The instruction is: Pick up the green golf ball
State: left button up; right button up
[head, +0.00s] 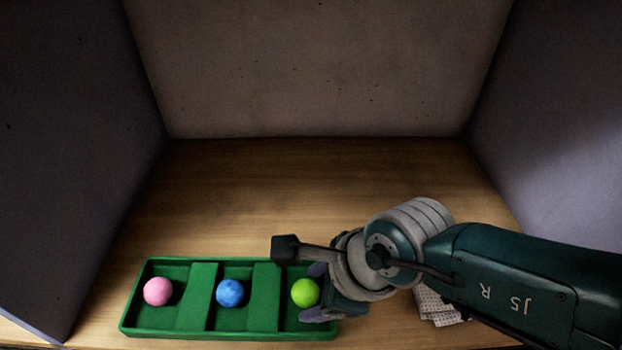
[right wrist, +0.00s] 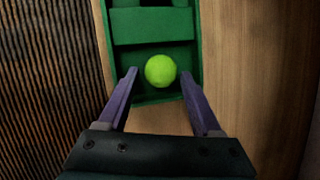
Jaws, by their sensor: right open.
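The green golf ball (head: 305,292) lies in the right compartment of the green tray (head: 185,335). In the right wrist view the green ball (right wrist: 160,70) is between and just beyond the tips of my right gripper (right wrist: 158,78). The two purple fingers are apart, one on each side of the ball, with nothing held. In the head view my right gripper (head: 316,292) comes in from the right at the ball; its palm is partly hidden by the wrist. I cannot tell whether the fingers touch the ball. My left gripper is not in view.
A blue ball (head: 230,292) sits in the tray's middle compartment and a pink ball (head: 158,291) in the left one. A pale patterned object (head: 437,308) lies under my right arm. Grey walls enclose the wooden surface (head: 300,190), which is clear behind the tray.

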jog(key=shift+w+a+f, duration=0.1)
jog(key=shift+w+f, duration=0.1)
jog(key=shift+f, duration=0.1)
jog(key=shift+w+a+r, duration=0.1)
jog(key=shift+w+a, duration=0.1)
jog(key=shift+s, duration=0.35)
jog(key=shift+c, duration=1.1)
jog(key=shift+s, duration=0.1)
jog(key=shift+c, duration=0.8)
jog(key=shift+w, duration=0.2)
jog(key=c, duration=0.4)
jog(key=shift+s, duration=0.1)
grip_shut()
